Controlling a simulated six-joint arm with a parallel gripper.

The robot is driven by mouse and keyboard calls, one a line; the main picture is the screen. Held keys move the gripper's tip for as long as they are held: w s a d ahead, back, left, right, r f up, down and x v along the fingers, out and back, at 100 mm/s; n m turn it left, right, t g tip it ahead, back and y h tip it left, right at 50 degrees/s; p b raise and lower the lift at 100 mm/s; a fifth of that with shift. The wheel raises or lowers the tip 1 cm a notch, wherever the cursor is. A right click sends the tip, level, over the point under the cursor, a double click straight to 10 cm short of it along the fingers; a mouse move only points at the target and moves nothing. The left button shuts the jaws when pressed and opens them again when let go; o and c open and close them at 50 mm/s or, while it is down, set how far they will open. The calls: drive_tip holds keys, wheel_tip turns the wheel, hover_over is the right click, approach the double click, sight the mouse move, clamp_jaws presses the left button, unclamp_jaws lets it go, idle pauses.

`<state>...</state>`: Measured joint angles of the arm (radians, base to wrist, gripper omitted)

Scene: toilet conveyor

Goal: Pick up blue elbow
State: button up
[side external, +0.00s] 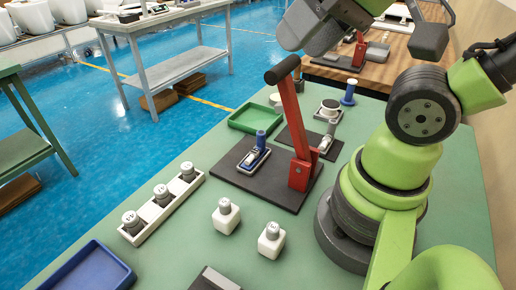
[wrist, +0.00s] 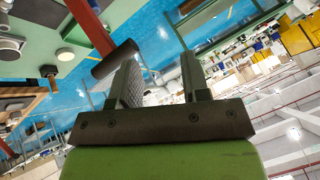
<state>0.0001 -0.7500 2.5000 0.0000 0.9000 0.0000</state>
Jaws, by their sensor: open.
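A blue upright part (side external: 262,140), possibly the blue elbow, stands in a small blue-and-white fixture on a dark plate. A second blue upright piece (side external: 348,93) stands farther back near the wooden bench; I cannot tell for sure which is the elbow. My gripper (wrist: 160,65) shows in the wrist view with its two fingers apart and nothing between them. It is raised and tilted, looking out across the room. The gripper's fingers are not clearly visible in the side view.
A red lever (side external: 296,125) with a black handle stands beside the fixture. A green tray (side external: 255,117), a blue tray (side external: 88,272), a white rack (side external: 150,217) with grey-topped pieces, and two white blocks (side external: 226,217) (side external: 271,241) share the green table.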

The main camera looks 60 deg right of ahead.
drive_tip(key=shift+o, duration=0.9)
